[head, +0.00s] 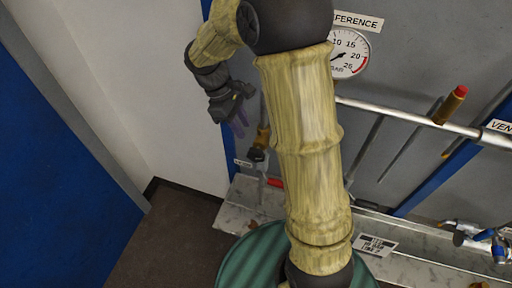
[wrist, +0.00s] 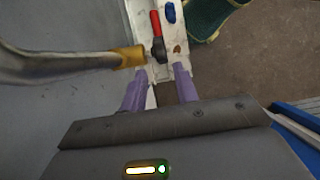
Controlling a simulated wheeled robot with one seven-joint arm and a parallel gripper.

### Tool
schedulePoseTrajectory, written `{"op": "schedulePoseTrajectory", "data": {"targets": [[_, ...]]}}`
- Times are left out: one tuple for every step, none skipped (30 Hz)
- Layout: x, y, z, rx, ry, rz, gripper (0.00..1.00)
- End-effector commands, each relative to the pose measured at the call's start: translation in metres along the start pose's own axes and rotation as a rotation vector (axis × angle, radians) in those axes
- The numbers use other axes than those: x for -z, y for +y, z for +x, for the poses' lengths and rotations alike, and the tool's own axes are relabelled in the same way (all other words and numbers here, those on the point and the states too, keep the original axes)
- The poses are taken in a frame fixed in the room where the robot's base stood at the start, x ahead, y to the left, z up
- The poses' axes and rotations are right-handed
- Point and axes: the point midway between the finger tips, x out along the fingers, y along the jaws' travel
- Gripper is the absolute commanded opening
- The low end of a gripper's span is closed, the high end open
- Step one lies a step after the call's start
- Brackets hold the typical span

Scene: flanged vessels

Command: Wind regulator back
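A brass-coloured fitting with a dark knob, which looks like the regulator (head: 262,138), hangs on a pipe by the grey panel, left of my arm. The knob lies just beyond the fingertips in the wrist view; I cannot tell the exact gap.
A red handle (head: 275,183) shows below the regulator, above a pale ledge (head: 240,212). A reference gauge (head: 348,55) is on the panel. A horizontal rail (head: 400,115) and a red-tipped brass part (head: 453,100) are to the right. A white wall (head: 130,90) stands left.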

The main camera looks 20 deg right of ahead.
Motion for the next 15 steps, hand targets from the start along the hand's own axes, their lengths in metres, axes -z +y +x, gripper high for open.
{"op": "schedulePoseTrajectory", "data": {"targets": [[-0.001,0.000,0.008,0.004,-0.004,0.000,0.30],[-0.002,0.000,0.013,0.005,-0.004,0.000,0.30],[-0.002,0.000,0.020,0.005,-0.003,0.000,0.30],[-0.002,-0.001,0.026,0.005,-0.004,0.000,0.30],[-0.002,0.000,0.031,0.004,-0.004,0.000,0.30],[-0.002,0.000,0.038,0.004,-0.004,0.000,0.30],[-0.002,-0.001,0.043,0.005,-0.005,0.000,0.30],[-0.002,-0.001,0.048,0.004,-0.004,0.000,0.30],[-0.002,-0.001,0.056,0.004,-0.004,-0.001,0.30],[-0.001,-0.001,0.061,0.004,-0.005,-0.001,0.30],[-0.001,-0.001,0.066,0.004,-0.003,-0.001,0.30],[-0.001,-0.001,0.073,0.004,-0.004,-0.002,0.30],[-0.001,-0.001,0.078,0.004,-0.004,-0.002,0.30],[-0.001,-0.001,0.083,0.004,-0.003,-0.002,0.30],[-0.001,-0.001,0.089,0.003,-0.003,-0.002,0.30]]}}
